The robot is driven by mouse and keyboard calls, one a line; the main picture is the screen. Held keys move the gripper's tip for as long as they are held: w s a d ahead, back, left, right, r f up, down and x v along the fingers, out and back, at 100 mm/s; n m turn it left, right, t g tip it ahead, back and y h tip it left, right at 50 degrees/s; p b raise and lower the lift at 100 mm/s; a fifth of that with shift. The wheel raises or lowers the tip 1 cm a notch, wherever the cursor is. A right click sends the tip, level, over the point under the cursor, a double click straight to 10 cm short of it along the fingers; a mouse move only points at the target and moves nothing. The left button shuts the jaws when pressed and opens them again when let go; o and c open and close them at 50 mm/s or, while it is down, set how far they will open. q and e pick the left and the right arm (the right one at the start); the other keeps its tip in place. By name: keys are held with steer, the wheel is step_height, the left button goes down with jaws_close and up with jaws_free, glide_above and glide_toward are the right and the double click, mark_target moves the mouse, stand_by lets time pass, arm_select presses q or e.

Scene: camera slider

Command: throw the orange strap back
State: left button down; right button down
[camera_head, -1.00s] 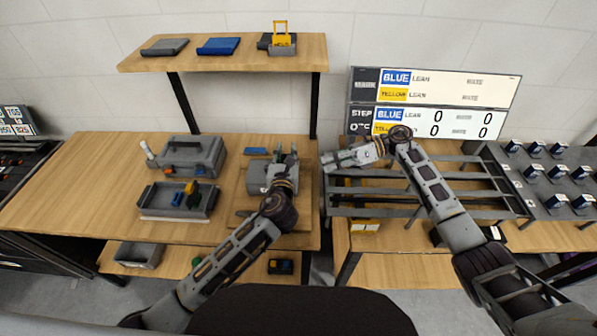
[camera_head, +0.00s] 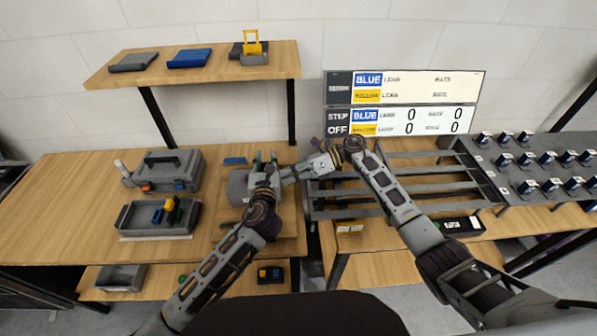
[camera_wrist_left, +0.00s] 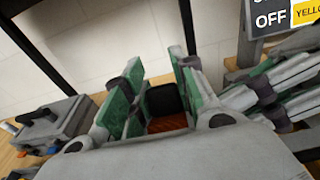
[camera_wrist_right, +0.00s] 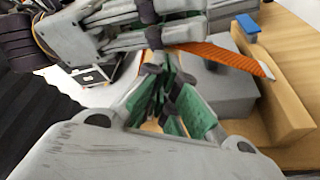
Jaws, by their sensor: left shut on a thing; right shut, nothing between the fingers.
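The orange strap (camera_wrist_right: 225,57) shows in the right wrist view, running right from beside my left gripper's fingers over a grey block (camera_wrist_right: 222,95). In the left wrist view a short reddish-orange part of it (camera_wrist_left: 168,122) shows between the fingers, with a dark rounded piece behind. My left gripper (camera_head: 265,162) is shut on the strap above the wooden board; the fingers hide the gripped part. My right gripper (camera_head: 290,174) is shut and empty, close to the right of the left one. Its fingertips (camera_wrist_right: 165,90) show below the left gripper in the right wrist view.
A grey toolbox (camera_head: 165,170) and a grey tray (camera_head: 158,218) with coloured parts stand left on the table. A slatted grey rack (camera_head: 400,185) lies to the right. A shelf (camera_head: 200,68) stands above.

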arm_select(q)
steer(key=shift+f, duration=0.25)
arm_select(e)
steer(key=shift+x, duration=1.4)
steer(key=shift+w+r, duration=0.1)
steer(key=shift+r, duration=0.05)
arm_select(q)
steer(key=c, duration=1.4)
jaws_free()
steer(key=shift+o, duration=1.4)
steer(key=shift+w+f, duration=0.1)
steer(key=shift+w, duration=0.15)
arm_select(e)
steer(key=shift+w, duration=0.25)
arm_select(q)
steer(key=shift+s+d, duration=0.15)
steer(key=shift+s, duration=0.15)
arm_select(e)
steer(key=shift+s+a, duration=0.1)
steer(key=shift+s, duration=0.05)
arm_select(q)
steer(key=shift+s, duration=0.1)
